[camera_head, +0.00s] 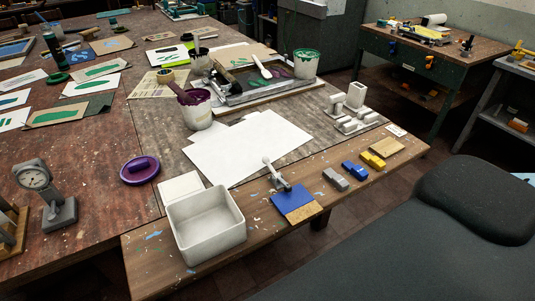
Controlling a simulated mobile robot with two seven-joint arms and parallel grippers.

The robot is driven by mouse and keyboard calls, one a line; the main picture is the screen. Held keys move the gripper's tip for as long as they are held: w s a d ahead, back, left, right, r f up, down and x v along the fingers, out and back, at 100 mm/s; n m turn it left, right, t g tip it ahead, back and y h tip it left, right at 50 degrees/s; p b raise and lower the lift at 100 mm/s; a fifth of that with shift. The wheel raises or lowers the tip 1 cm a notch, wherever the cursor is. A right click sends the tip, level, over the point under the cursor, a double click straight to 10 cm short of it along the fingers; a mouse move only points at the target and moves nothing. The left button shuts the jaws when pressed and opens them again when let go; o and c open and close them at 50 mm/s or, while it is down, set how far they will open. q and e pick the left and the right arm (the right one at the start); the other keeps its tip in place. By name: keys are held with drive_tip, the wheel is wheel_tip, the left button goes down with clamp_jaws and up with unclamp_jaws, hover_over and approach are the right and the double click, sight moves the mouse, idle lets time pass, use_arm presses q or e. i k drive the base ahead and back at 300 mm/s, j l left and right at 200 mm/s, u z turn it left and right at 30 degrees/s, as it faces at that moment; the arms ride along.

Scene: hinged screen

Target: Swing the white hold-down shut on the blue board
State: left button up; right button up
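The blue board (290,197) lies near the front edge of the wooden table, with a tan section (303,213) at its lower right end. The white hold-down (274,172) is at the board's upper left end. Its arm stands up off the board, tilted to the upper left, with a rounded tip (267,160). The board's face looks uncovered. The hinge is too small to make out clearly. Neither of my grippers is in view.
A white open box (206,226) stands left of the board. Grey (335,179), blue (354,169) and yellow (372,160) blocks lie to its right. White paper sheets (245,148) lie behind it. A large dark grey shape fills the lower right.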

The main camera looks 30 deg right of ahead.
sight(266, 160)
drive_tip(key=i+l, duration=0.1)
drive_tip(key=l, duration=0.3)
drive_tip(key=i+l, duration=0.1)
drive_tip(key=l, duration=0.75)
drive_tip(key=i+l, duration=0.15)
drive_tip(key=l, duration=0.3)
